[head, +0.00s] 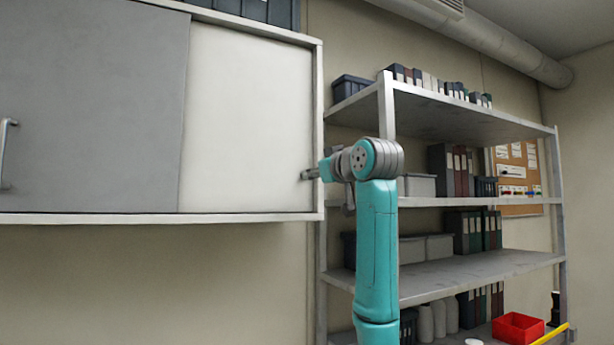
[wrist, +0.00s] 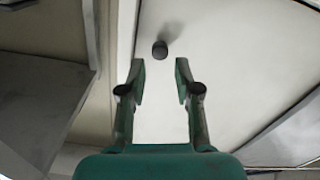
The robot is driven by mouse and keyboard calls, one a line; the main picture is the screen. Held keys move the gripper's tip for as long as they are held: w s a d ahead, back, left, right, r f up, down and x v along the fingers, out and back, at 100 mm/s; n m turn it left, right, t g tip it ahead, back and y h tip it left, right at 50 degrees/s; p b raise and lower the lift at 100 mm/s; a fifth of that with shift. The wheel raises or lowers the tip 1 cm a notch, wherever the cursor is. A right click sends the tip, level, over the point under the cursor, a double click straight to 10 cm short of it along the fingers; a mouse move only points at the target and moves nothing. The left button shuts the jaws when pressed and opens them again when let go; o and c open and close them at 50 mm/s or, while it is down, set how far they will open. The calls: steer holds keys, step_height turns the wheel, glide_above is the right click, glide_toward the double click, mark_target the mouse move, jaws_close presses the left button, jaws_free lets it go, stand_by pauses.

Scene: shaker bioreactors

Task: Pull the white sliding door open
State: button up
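The white sliding door (head: 240,120) is the right-hand panel of a wall cabinet, beside a grey door (head: 90,105). It fills the middle of the wrist view (wrist: 225,60). A small dark round knob (wrist: 160,49) stands out from it there, just beyond the fingertips and between their lines. In the head view I cannot tell the knob from my fingertips. My gripper (wrist: 160,72) is open and empty, its two fingers apart. In the head view my gripper (head: 312,174) is at the right edge of the white door.
The cabinet's frame (head: 318,120) runs along the white door's right side. The grey door has a bar handle (head: 7,150). A metal shelf rack (head: 480,272) with binders and boxes stands to the right, behind my arm. A red bin (head: 517,328) is at lower right.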

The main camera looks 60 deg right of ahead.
steer(key=shift+x, duration=2.5)
steer(key=shift+a, duration=0.1)
jaws_close()
